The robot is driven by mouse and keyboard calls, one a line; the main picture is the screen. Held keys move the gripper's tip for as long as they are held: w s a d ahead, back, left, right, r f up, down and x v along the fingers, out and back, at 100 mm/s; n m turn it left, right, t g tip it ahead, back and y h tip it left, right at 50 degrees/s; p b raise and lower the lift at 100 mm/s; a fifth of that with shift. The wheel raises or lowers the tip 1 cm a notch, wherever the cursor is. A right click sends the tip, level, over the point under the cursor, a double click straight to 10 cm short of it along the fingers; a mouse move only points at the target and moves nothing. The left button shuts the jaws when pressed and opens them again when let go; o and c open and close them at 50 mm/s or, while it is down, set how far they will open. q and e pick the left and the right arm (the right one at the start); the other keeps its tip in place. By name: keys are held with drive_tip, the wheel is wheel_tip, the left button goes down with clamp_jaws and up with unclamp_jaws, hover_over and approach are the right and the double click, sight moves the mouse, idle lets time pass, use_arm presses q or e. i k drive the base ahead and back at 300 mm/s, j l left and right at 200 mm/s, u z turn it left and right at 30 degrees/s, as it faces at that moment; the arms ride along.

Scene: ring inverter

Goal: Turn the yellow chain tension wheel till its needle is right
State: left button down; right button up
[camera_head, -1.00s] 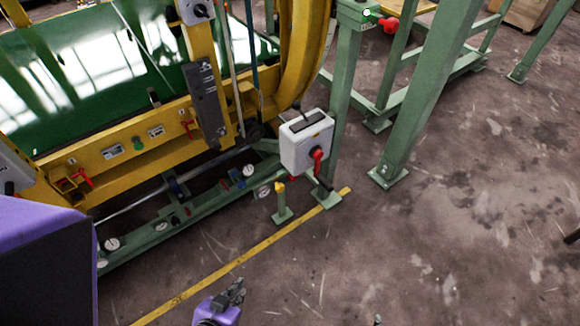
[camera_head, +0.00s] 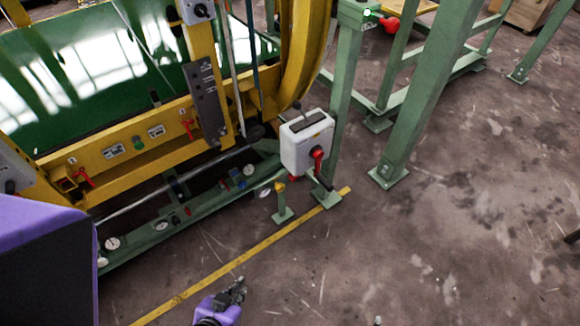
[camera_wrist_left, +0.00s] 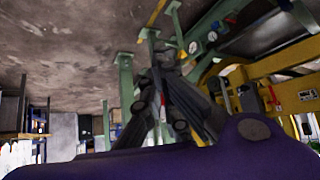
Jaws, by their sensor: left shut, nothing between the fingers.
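My left gripper (camera_head: 236,288) is shut and empty, low in the head view, over the floor. In the left wrist view its dark fingers (camera_wrist_left: 165,105) fill the middle, and the surroundings look upside down. A small green post with a yellow top (camera_head: 280,188) stands ahead of the gripper, apart from it; I cannot tell whether this is the tension wheel. Round white gauges (camera_head: 112,243) sit along the green lower rail, one more near its right end (camera_head: 248,170). Their needles are too small to read. My right gripper is not seen.
A white control box (camera_head: 307,142) with a red-and-black handle (camera_head: 318,165) hangs on a green post. The yellow machine frame (camera_head: 130,140) fills the upper left. A yellow line (camera_head: 235,262) crosses the floor. The floor at right is mostly clear.

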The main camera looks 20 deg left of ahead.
sight(280, 187)
drive_tip(key=i+l+u, duration=0.1)
drive_tip(key=u, duration=0.25)
drive_tip(key=l+u, duration=0.1)
drive_tip(key=u, duration=0.3)
drive_tip(key=i+l+u, duration=0.1)
drive_tip(key=u, duration=0.25)
drive_tip(key=l+u, duration=0.3)
drive_tip(key=l, duration=0.25)
drive_tip(key=l+u, duration=0.25)
drive_tip(key=l, duration=0.35)
drive_tip(key=l+u, duration=0.15)
drive_tip(key=l, duration=1.65)
